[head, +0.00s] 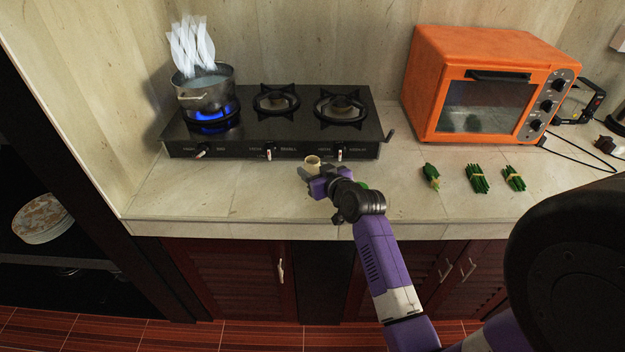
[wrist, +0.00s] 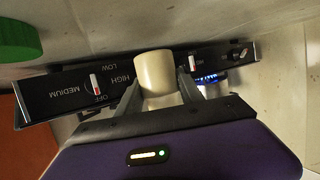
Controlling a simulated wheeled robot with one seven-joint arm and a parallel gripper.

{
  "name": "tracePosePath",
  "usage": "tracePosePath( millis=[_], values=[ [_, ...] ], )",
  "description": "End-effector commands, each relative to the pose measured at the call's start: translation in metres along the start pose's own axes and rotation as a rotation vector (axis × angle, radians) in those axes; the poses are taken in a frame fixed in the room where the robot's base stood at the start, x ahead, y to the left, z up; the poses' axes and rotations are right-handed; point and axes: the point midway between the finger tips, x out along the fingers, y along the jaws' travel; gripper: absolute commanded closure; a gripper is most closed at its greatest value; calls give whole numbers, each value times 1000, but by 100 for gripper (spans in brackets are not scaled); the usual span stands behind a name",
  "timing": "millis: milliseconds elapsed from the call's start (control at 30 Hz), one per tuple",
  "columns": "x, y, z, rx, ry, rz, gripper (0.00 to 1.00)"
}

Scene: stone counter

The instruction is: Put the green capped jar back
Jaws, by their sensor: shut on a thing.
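My gripper (head: 314,174) is over the counter in front of the stove. It is shut on a cream cylinder (head: 312,160), which sits between the two fingers in the wrist view (wrist: 157,74). Its lower part is hidden by the gripper. A round green thing, which looks like the green cap (wrist: 16,40), shows at the upper left of the wrist view, apart from my fingers. In the head view only a sliver of green (head: 363,185) shows beside my wrist, the rest hidden by my arm. I cannot see the jar body under the green.
A black stove (head: 270,148) stands behind my gripper. A steaming pot (head: 205,92) sits over a blue flame on its left burner. An orange oven (head: 430,80) is at right. The counter at left is clear.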

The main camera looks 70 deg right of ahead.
Motion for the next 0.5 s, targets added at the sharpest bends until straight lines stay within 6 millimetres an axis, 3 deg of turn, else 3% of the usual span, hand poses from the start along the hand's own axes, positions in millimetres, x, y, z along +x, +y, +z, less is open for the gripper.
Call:
tracePosePath(
  millis=[233, 500],
  values=[
    [10, 0, 31, 1, -3, -1, 100],
    [12, 0, 35, -1, -1, 0, 100]
  ],
)
